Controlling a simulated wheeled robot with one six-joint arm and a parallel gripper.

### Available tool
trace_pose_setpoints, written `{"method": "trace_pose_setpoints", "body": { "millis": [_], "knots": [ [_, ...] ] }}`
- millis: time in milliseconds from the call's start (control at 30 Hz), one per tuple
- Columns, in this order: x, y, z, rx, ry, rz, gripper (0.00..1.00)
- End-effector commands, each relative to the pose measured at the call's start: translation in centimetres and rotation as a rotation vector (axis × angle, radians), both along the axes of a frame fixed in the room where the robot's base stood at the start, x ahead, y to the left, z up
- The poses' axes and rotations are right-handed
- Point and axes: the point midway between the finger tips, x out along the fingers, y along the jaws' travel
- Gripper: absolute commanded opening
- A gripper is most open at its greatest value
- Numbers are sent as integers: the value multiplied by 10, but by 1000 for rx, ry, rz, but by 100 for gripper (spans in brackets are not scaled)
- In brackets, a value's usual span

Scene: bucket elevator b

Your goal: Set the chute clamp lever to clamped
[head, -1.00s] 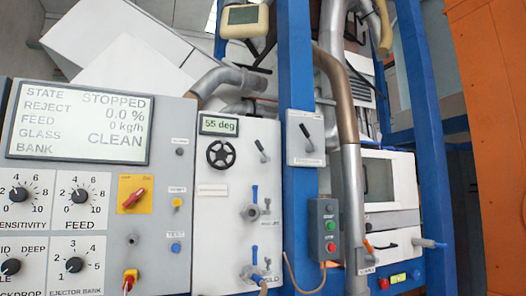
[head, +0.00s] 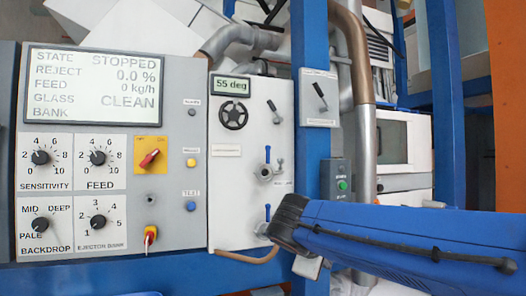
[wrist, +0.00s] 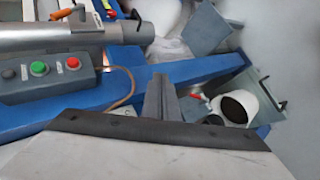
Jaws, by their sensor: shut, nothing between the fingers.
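Two small black levers show in the head view. One lever (head: 272,105) is on the white panel (head: 235,180), right of a black handwheel (head: 233,115) and below a "55 deg" display (head: 230,86). The other lever (head: 320,93) is on a grey box on the blue post. Both lean up and to the left. Their labels are too small to read, so I cannot tell which is the chute clamp. My gripper (wrist: 160,90) shows in the wrist view with its fingers together and empty, away from both levers. My blue arm crosses the lower right of the head view.
A grey control panel (head: 180,110) with a screen reading STOPPED is at the left. Blue-handled valves (head: 267,160) are below the levers. A push-button box (wrist: 45,75) and a blue beam (wrist: 210,75) are near my gripper, with a white container (wrist: 250,95) to the right.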

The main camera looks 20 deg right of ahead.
Motion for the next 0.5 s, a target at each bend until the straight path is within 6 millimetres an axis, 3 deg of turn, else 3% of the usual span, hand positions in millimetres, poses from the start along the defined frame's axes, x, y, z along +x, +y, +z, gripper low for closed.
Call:
{"method": "trace_pose_setpoints", "body": {
  "millis": [33,267,500],
  "knots": [
    [16,0,18,-62,-6,17,0],
    [80,6,113,-364,-54,66,0],
    [137,38,214,-674,-129,85,0]
  ]
}}
